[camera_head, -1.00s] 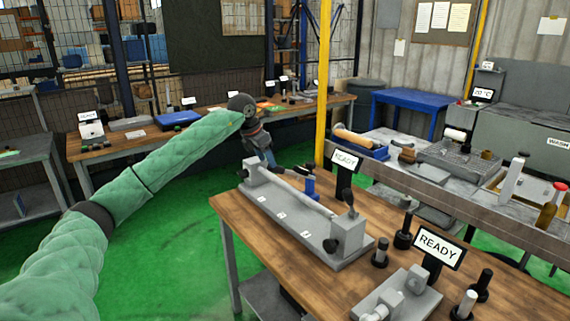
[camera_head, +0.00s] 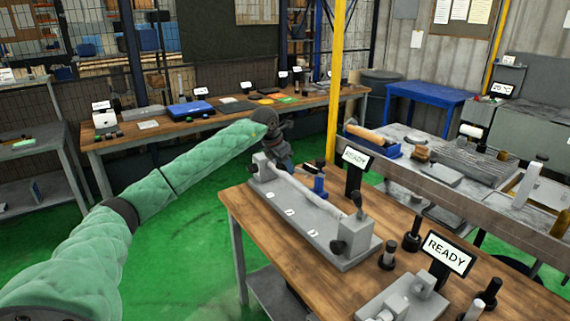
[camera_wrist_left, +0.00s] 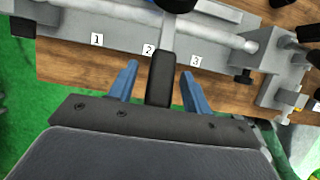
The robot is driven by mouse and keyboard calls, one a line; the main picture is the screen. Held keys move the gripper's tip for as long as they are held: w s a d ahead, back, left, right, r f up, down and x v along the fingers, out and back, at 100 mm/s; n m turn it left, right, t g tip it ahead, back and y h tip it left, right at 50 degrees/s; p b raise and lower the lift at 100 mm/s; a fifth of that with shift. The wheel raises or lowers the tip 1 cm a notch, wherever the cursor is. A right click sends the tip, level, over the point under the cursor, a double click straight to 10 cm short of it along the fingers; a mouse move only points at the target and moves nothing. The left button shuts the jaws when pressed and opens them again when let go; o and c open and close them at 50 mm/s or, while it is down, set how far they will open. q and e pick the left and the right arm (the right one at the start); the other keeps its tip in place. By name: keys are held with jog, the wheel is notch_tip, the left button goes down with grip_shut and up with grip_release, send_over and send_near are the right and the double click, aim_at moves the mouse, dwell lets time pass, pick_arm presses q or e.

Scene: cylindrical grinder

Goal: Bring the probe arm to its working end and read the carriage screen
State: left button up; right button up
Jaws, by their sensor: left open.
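A grey fixture (camera_head: 318,222) with a pale round bar (camera_head: 318,191) between two end blocks stands on the wooden bench. Labels 1, 2 and 3 mark its front. A small blue part (camera_head: 320,186) stands behind the bar. My left gripper (camera_head: 284,160) is above the fixture's far left end. In the left wrist view, its blue fingers (camera_wrist_left: 160,80) are open. A black rounded piece (camera_wrist_left: 160,80) on a grey stem shows between them, below label 2; I cannot tell whether they touch it. A screen (camera_head: 357,157) reading READY stands behind the fixture. My right gripper is not in view.
A second READY screen (camera_head: 447,251) stands by a smaller grey fixture (camera_head: 402,301) at the near right, among several black posts. A metal table (camera_head: 450,170) with trays and a yellow post (camera_head: 335,85) are behind the bench. Green floor (camera_head: 190,240) is clear at left.

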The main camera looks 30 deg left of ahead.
pick_arm(q)
jog(key=shift+w+f, duration=0.1)
jog(key=shift+f, duration=0.3)
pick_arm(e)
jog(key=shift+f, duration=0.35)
pick_arm(q)
jog(key=shift+c, duration=0.2)
grip_shut()
